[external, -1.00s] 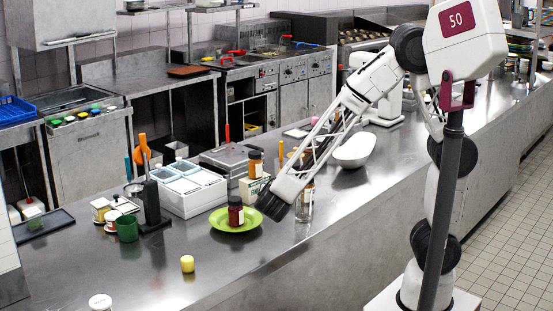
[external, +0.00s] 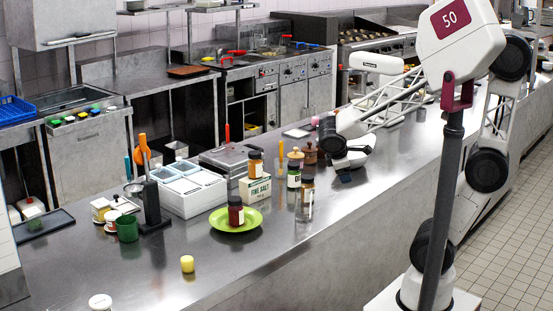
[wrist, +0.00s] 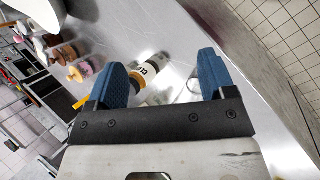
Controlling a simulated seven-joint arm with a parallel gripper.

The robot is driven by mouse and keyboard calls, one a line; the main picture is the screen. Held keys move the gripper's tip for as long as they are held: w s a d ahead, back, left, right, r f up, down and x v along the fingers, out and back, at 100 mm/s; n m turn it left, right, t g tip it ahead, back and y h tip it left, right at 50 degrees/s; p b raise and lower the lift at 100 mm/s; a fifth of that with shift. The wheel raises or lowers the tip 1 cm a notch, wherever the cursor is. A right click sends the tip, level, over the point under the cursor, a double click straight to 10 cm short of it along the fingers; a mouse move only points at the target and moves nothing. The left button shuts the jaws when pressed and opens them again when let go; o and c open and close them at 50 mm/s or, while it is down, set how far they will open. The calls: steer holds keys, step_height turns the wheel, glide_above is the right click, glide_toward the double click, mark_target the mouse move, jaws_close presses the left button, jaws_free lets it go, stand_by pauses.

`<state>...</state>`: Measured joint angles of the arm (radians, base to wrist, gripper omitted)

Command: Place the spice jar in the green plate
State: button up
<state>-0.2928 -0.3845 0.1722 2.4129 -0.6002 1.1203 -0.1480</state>
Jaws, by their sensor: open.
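A dark spice jar with a red and white label (external: 236,211) stands upright in the green plate (external: 220,226) on the steel counter. A jar with a white label (wrist: 150,70) shows between and beyond the fingers. I cannot make out the green plate in the wrist view.
A clear bottle (external: 305,200), a labelled jar (external: 293,174) and a wooden mill (external: 310,154) stand between plate and gripper. A salt box (external: 255,189) and an orange-lidded jar (external: 256,163) are behind the plate. A yellow piece (external: 187,264) lies in front; the front counter is mostly clear.

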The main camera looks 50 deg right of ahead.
steer(key=s+d+r+m+t+y, duration=0.1)
steer(key=s+d+r+m+y, duration=0.1)
steer(key=s+r+m+y, duration=0.2)
steer(key=shift+s+d+m+t+y, duration=0.3)
steer(key=shift+s+m+y, duration=0.8)
steer(key=shift+s+m, duration=1.2)
